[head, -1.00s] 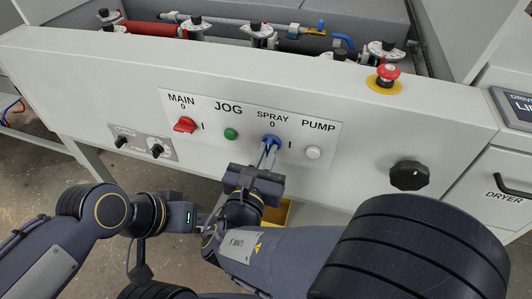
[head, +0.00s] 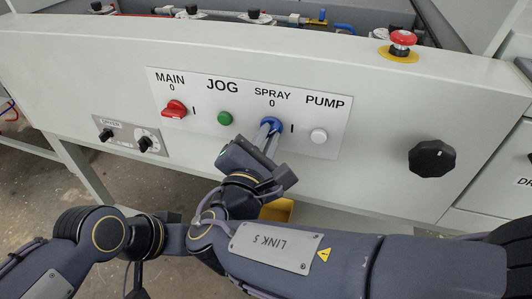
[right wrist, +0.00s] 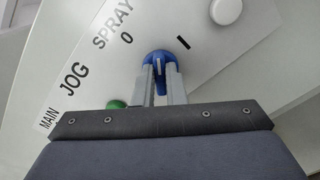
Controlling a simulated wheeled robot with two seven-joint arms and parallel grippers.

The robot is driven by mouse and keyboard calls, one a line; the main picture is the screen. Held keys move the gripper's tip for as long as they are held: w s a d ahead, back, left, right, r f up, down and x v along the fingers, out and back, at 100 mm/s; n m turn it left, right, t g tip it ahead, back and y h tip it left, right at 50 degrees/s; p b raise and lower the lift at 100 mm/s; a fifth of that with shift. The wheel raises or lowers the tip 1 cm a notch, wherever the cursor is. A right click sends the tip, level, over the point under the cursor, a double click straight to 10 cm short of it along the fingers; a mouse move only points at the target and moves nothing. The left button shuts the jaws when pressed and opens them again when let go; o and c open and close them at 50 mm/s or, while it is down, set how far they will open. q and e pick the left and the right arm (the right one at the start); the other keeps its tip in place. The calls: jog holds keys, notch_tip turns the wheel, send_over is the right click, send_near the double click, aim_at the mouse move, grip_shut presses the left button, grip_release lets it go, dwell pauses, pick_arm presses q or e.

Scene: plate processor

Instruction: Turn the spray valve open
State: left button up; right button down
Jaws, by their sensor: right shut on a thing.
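The spray valve is a blue knob (head: 271,126) on the white panel, under the label SPRAY and the mark 0. It also shows in the right wrist view (right wrist: 158,58), where its white line points up the picture, between the marks 0 and I. My right gripper (head: 267,136) is shut on this knob, with one finger on each side of it. The gripper body is tilted toward the lower left in the head view. My left gripper cannot be made out.
A red MAIN knob (head: 174,109) and a green JOG button (head: 225,118) are left of the valve. A white PUMP button (head: 319,136) is on its right. A black knob (head: 432,159) and a red emergency button (head: 402,41) are farther right.

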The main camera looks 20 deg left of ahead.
jog(key=shift+d+f+m+b, duration=0.1)
jog(key=shift+f+m+b, duration=0.05)
jog(key=shift+m+b, duration=2.7)
jog(key=shift+f+m+b, duration=0.15)
jog(key=shift+m+b, duration=1.9)
jog(key=shift+b, duration=1.5)
jog(key=c, duration=1.5)
grip_release()
jog(key=shift+s+r, duration=0.1)
jog(key=s+p, duration=0.1)
jog(key=s, duration=0.6)
jog(key=shift+s+p, duration=0.35)
jog(key=shift+p, duration=0.05)
